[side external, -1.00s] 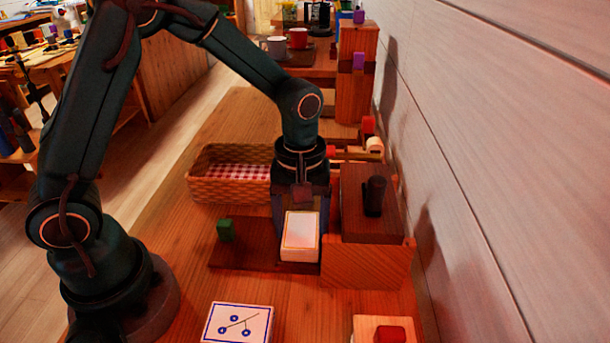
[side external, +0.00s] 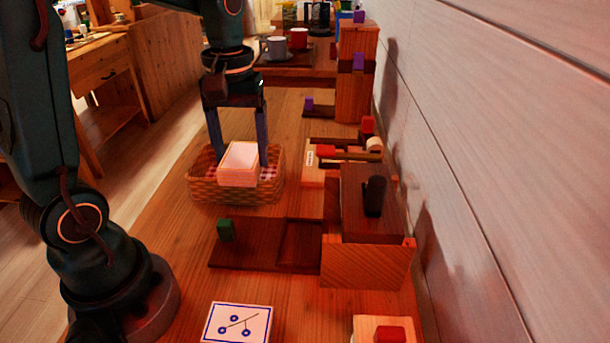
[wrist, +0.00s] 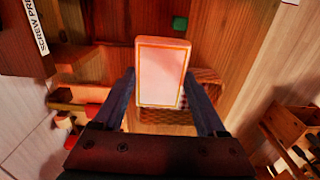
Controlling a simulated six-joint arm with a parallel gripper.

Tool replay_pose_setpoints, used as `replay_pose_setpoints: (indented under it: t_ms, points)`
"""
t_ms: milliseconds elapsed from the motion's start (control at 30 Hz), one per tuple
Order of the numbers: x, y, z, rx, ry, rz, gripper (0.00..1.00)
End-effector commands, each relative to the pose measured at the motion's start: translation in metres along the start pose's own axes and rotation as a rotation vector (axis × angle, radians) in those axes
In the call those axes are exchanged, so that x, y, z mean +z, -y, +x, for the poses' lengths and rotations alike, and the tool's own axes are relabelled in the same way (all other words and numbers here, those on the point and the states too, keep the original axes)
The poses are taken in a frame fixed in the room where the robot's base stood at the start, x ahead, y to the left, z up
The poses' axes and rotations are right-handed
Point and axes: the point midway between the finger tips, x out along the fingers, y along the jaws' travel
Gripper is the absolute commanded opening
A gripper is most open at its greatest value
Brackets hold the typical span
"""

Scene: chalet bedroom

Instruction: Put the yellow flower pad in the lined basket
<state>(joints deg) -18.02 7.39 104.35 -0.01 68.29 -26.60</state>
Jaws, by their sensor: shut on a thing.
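My gripper (side external: 243,161) is shut on a pale pad (side external: 238,168) with a yellow border, which also shows between the fingers in the wrist view (wrist: 160,75). No flower can be made out on its face. The lined basket (side external: 206,190) is wicker with a red-and-white checked cloth. In the side view the pad overlaps the basket's opening, held at or a little above rim level; the exact height is hard to tell. The pad hides most of the lining. In the wrist view parts of the wicker show behind the pad.
A dark wooden tray (side external: 262,258) with a green block (side external: 225,230) and a bare recess lies nearer the camera. A wooden box (side external: 365,262) with a dark lid stands right of it. A card with blue circles (side external: 238,322) lies in front.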

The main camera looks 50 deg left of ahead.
Motion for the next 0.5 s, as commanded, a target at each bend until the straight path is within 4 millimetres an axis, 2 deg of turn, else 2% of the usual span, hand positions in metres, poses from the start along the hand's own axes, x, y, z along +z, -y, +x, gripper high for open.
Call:
replay_pose_setpoints:
  t_ms: [133, 233, 367, 500]
  points:
    - [-0.004, 0.002, -0.004, 0.002, -0.005, 0.107, 0.18]
    - [-0.017, 0.012, -0.005, 0.003, -0.010, 0.174, 0.18]
    - [-0.041, 0.038, -0.006, 0.003, -0.014, 0.205, 0.18]
    - [-0.063, 0.077, -0.006, 0.001, -0.013, 0.189, 0.18]
